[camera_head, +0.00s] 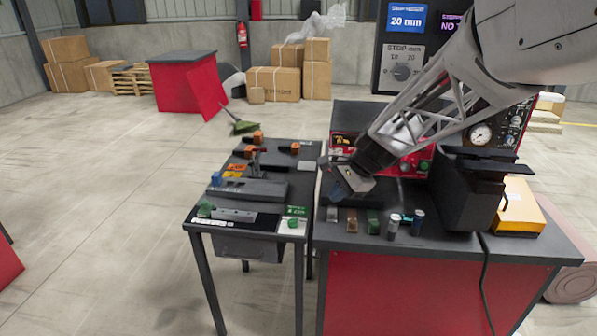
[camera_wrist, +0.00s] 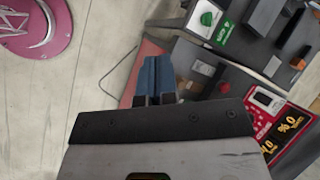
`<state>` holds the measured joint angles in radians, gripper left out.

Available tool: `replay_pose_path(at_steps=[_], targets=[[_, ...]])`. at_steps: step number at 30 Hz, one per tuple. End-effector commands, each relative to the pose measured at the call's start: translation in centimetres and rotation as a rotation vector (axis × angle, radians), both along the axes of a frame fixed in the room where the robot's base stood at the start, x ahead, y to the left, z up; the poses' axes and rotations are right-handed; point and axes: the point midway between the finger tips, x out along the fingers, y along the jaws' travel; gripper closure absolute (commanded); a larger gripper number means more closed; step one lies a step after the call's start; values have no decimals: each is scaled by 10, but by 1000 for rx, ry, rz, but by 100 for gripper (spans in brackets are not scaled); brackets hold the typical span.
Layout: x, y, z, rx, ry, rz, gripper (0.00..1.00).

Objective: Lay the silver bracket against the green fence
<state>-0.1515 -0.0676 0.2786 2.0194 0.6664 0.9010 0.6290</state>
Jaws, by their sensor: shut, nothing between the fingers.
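My gripper (camera_head: 341,190) is shut and empty, with blue fingertips, low over the right-hand bench near its left edge. The fingertips (camera_wrist: 157,76) also show in the wrist view. A flat silver-grey bar (camera_head: 236,215) lies at the front of the left-hand table, left of and apart from my gripper. I cannot tell for sure that it is the silver bracket; a small grey block (camera_head: 332,214) stands near my gripper too. I cannot make out which is the green fence.
Brown (camera_head: 351,221) and green (camera_head: 373,222) blocks and cylinders (camera_head: 393,228) line the right bench's front. A black housing (camera_head: 467,190) and yellow box (camera_head: 519,208) stand to the right. A dark block (camera_head: 248,188) and orange pieces (camera_head: 295,147) occupy the left table. A narrow gap separates the tables.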

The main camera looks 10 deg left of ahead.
Motion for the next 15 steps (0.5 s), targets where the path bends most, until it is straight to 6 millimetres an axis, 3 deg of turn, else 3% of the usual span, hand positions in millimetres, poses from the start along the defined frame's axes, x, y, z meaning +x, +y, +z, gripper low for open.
replay_pose_path(at_steps=[15], targets=[[104,84,-83,163,241,-290,100]])
